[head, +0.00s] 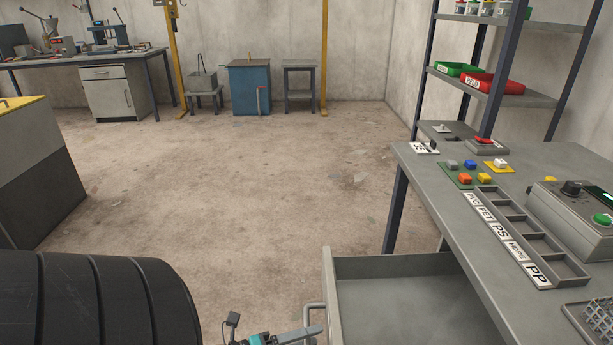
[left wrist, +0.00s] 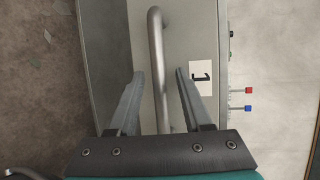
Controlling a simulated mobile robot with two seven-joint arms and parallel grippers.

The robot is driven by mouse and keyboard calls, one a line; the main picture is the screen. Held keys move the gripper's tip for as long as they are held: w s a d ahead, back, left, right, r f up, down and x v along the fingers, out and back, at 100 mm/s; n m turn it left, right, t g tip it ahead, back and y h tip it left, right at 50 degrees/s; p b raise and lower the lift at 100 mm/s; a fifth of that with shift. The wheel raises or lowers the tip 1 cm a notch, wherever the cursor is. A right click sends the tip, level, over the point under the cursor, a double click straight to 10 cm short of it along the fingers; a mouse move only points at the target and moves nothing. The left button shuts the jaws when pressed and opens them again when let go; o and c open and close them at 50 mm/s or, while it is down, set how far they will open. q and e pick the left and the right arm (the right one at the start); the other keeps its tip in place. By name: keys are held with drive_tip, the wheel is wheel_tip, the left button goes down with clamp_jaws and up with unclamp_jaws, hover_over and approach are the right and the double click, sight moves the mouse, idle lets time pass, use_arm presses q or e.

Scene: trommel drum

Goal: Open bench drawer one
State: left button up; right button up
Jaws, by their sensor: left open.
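Bench drawer one (head: 410,300) stands pulled out from under the grey bench, with its empty inside showing at the bottom of the head view. Its front carries a white label "1" (left wrist: 201,78) in the left wrist view. The drawer's metal bar handle (left wrist: 155,30) also shows in the head view (head: 308,313). My left gripper (head: 316,330) is at the drawer front, open. In the left wrist view its fingers (left wrist: 160,76) lie on either side of the handle, with gaps visible. My right gripper is not in view.
The bench top (head: 440,200) holds a labelled sorting tray (head: 500,245), coloured blocks and a control box (head: 575,215). A black ribbed drum (head: 90,300) fills the lower left. Open floor (head: 260,180) lies between. A shelf rack (head: 495,90) stands behind the bench.

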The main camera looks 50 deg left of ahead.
use_arm(q)
drive_tip(key=shift+s, duration=0.25)
drive_tip(key=p+v, duration=0.2)
drive_tip(key=v, duration=1.2)
drive_tip(key=shift+s+r, duration=0.15)
drive_tip(key=shift+s, duration=0.2)
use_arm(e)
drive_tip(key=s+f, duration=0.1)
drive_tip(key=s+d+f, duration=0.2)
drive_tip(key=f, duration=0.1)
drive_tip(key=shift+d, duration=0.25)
use_arm(q)
drive_tip(key=shift+a, duration=0.15)
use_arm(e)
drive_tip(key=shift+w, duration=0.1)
